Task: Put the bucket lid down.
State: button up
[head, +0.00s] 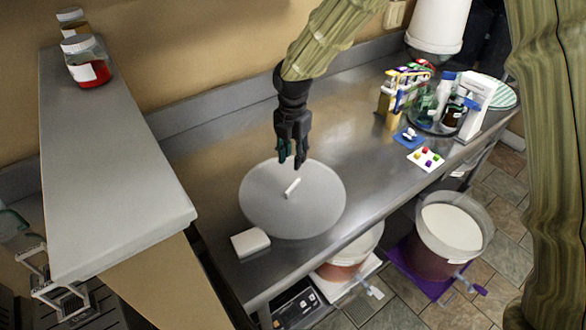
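The bucket lid is a round, pale grey disc (262,205) with a short white bar handle (293,188) at its middle. It appears to lie flat on the metal counter (215,160). My black gripper (291,163) points down over the far part of the lid. Its two fingers look parted with nothing between them. The handle shows just below the fingertips and looks clear of them.
A white block (250,242) sits at the lid's near left, by the counter's front edge. A small tray of coloured pieces (426,159), a blue pad (407,139) and bottles stand to the right. An open bucket (449,233) stands below, on a purple base (419,277).

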jog(key=shift+r, duration=1.2)
